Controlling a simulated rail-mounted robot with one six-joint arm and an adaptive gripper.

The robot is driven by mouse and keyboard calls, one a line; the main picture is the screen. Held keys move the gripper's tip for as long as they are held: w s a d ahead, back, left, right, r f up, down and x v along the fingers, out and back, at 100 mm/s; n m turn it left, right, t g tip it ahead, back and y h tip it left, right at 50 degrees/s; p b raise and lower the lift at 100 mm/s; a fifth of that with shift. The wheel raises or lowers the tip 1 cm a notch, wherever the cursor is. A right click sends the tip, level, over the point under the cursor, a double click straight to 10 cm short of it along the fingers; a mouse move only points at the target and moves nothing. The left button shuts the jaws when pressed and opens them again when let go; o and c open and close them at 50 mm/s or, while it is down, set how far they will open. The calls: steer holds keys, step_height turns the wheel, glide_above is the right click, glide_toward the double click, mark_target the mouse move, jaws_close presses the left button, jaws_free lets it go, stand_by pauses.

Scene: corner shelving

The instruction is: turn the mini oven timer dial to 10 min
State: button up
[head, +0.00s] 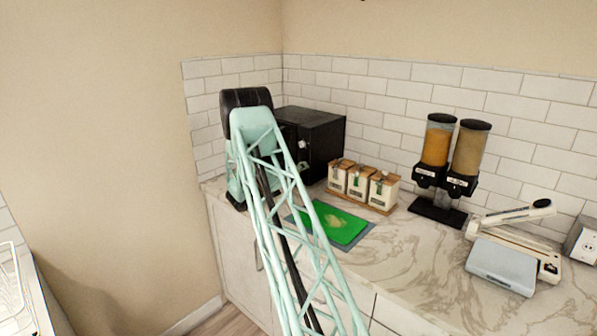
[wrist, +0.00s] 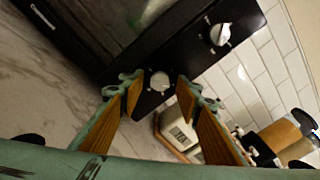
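The black mini oven (head: 322,135) stands in the counter corner, partly hidden by my arm in the head view. In the head view the gripper is hidden behind my arm.
Several white canisters (head: 359,182) on a wooden tray stand right of the oven. A green board (head: 337,223) lies in front. Cereal dispensers (head: 437,150) and a sealer-like device (head: 510,250) are farther right. A tiled wall (head: 400,85) is behind.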

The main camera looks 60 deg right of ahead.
steer(key=c, duration=0.9)
steer(key=shift+o, duration=0.2)
steer(key=shift+f+m+b, duration=0.1)
steer(key=shift+m+b, duration=0.25)
steer(key=shift+m, duration=0.05)
steer(key=shift+m+b, duration=0.5)
steer(key=shift+m, duration=0.3)
steer(key=o, duration=0.9)
steer(key=shift+c, duration=0.2)
